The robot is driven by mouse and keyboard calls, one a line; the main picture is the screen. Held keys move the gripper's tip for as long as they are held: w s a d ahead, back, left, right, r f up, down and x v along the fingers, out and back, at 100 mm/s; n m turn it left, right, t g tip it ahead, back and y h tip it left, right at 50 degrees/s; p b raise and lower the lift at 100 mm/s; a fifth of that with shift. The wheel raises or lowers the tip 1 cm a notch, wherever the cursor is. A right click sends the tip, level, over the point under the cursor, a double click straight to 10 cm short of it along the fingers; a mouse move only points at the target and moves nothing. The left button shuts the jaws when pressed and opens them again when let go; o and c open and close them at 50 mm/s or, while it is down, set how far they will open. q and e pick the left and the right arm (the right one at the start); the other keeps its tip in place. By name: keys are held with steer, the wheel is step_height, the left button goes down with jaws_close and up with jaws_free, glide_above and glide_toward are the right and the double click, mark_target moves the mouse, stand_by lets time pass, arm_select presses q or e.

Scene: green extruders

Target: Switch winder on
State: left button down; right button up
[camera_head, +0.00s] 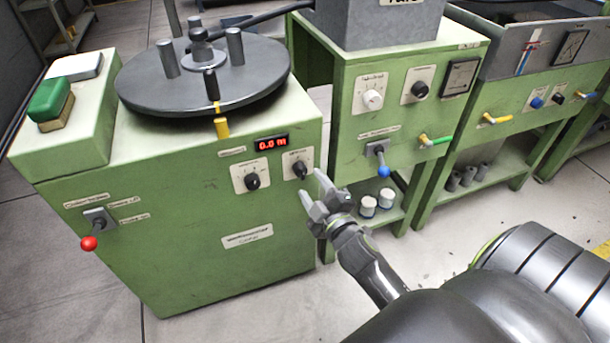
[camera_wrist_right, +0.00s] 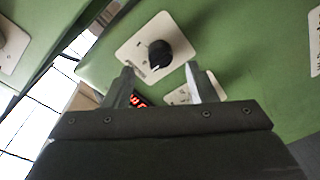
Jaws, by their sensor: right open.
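The winder is the green cabinet (camera_head: 190,240) at the left in the head view, with a dark round turntable (camera_head: 205,80) on top. Its red display (camera_head: 271,143) reads 0.0 m. Below the display are two black knobs on white plates, a left knob (camera_head: 252,181) and a right knob (camera_head: 299,169). My right gripper (camera_head: 312,185) is open and empty, just right of the right knob. In the right wrist view a black knob (camera_wrist_right: 160,54) lies ahead, between and beyond the open fingertips (camera_wrist_right: 160,72), apparently untouched. My left gripper is not in view.
A lever with a red ball (camera_head: 88,243) sticks out from the cabinet's left front. A green block (camera_head: 49,98) sits on the raised left part. Another green machine (camera_head: 410,125) with knobs and a blue-tipped lever (camera_head: 383,171) stands to the right. White spools (camera_head: 367,206) sit on its lower shelf.

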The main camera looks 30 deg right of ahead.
mark_target(301, 171)
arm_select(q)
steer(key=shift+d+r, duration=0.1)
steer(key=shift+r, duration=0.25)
arm_select(e)
steer(key=w, duration=0.4)
steer(key=shift+w+d, duration=0.3)
steer(key=shift+d, duration=0.05)
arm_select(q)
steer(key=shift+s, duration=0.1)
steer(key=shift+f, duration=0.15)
arm_select(e)
steer(key=c, duration=1)
